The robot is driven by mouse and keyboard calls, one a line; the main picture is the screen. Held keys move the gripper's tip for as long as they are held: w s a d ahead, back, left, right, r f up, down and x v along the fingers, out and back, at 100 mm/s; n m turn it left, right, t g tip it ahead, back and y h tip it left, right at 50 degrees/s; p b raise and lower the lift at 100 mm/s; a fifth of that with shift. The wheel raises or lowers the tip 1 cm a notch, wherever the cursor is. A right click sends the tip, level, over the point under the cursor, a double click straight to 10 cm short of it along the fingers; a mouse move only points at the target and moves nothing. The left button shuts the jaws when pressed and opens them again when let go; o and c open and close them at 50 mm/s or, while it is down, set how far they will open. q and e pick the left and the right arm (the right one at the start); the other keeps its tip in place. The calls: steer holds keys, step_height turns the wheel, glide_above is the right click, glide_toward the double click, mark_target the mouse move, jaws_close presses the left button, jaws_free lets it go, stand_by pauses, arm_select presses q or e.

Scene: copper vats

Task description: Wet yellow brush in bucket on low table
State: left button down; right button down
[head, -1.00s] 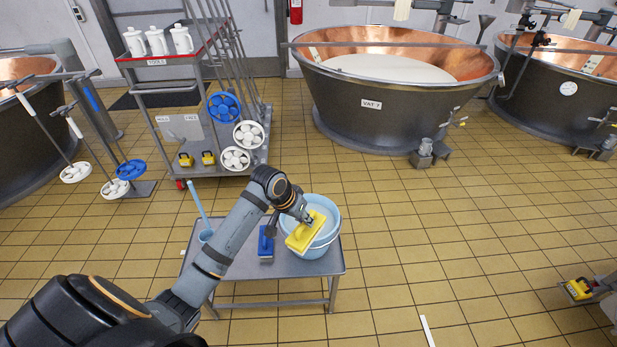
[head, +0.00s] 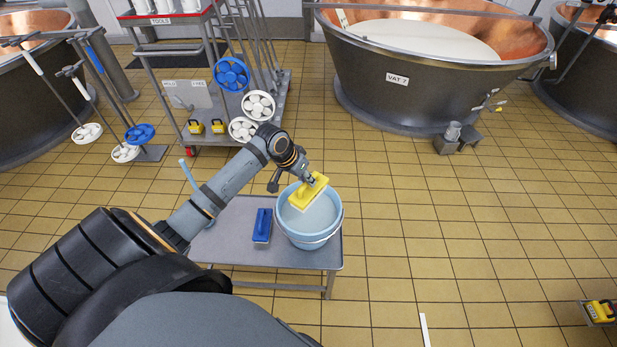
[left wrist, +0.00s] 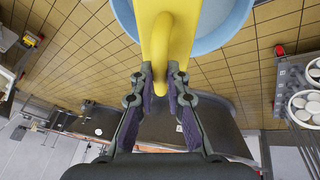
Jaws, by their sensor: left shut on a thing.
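The yellow brush (head: 308,190) is held by my left gripper (head: 310,179), over the far part of the bucket's opening. In the left wrist view the gripper (left wrist: 162,85) is shut on the handle of the yellow brush (left wrist: 172,28). The light blue bucket (head: 322,236) stands on the low grey table (head: 232,234) and holds pale liquid (head: 316,217). Its rim also shows in the left wrist view (left wrist: 236,38). I cannot tell whether the bristles touch the liquid. My right gripper is not in view.
A blue brush (head: 262,226) lies on the table left of the bucket. A light blue long-handled scoop (head: 190,176) stands at the table's left side. A tool cart (head: 190,95) is behind, and a copper vat (head: 420,90) is at the back right. Tiled floor right of the table is mostly clear.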

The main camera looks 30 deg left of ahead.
mark_target(307, 190)
arm_select(q)
step_height(307, 190, down, 5)
steer(key=b, duration=0.5)
steer(key=shift+f, duration=0.2)
step_height(307, 190, down, 7)
steer(key=b, duration=0.2)
steer(key=shift+b, duration=0.4)
steer(key=shift+w, duration=0.1)
step_height(307, 190, up, 12)
steer(key=p, duration=1.4)
steer(key=shift+r+p, duration=0.2)
steer(key=shift+p, duration=0.15)
steer(key=shift+f, duration=0.15)
